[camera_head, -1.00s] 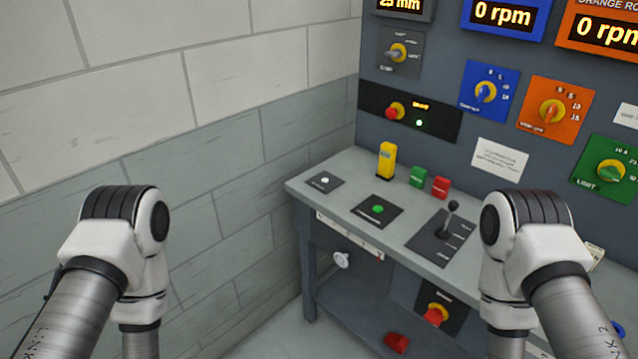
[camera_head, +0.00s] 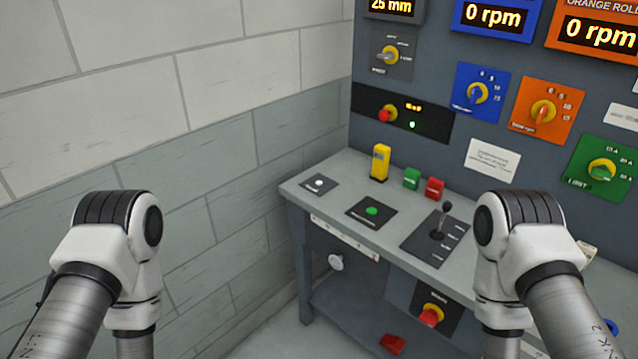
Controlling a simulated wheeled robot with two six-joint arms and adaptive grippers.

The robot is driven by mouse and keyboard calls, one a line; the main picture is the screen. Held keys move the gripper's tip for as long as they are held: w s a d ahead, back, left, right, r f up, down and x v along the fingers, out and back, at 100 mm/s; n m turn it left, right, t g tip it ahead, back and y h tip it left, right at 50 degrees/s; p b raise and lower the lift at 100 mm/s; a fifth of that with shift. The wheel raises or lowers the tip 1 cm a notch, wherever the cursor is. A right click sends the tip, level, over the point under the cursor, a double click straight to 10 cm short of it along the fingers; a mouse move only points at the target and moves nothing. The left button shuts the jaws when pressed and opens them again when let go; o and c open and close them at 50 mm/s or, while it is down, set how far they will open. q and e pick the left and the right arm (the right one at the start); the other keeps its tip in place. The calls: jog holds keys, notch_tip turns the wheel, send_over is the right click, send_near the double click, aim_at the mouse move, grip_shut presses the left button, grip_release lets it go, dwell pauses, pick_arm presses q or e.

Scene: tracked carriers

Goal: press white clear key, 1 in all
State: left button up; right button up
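A small white key (camera_head: 319,183) sits on a dark plate at the left end of the grey bench top. Its label is too small to read, so I cannot tell for sure that it is the clear key. Both of my arms show, one at the left edge and one at the right, each bent downward. Both grippers are below or outside the picture. Nothing of mine touches the white key.
On the bench (camera_head: 395,258) are a green button (camera_head: 371,211), a yellow block (camera_head: 380,163), green (camera_head: 412,178) and red (camera_head: 435,188) blocks and a black lever (camera_head: 442,222). A panel with dials and displays rises behind. A block wall (camera_head: 190,150) stands left.

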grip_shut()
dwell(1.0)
